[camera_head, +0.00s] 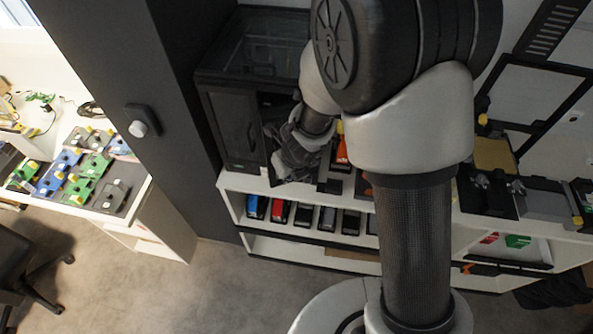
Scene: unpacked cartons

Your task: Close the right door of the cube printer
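The cube printer (262,48) is a dark box with a glassy top, standing on the white shelf unit beside a dark column. Its left front door (235,125), with a vertical handle, looks shut. Right of that door the front shows a dark gap (272,104), partly covered by my arm. I cannot clearly make out the right door; my gripper and arm hide much of that side. My gripper (290,164) is low in front of the printer's right half, close to the front edge of the shelf top. Its fingers are dark against dark, so their opening is unclear.
The white shelf unit (234,181) holds several coloured bins below. A white table (140,187) with green and blue boards is at left. A dark frame-type printer (510,95) stands at right. An office chair (25,265) is at lower left. Grey floor is free in front.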

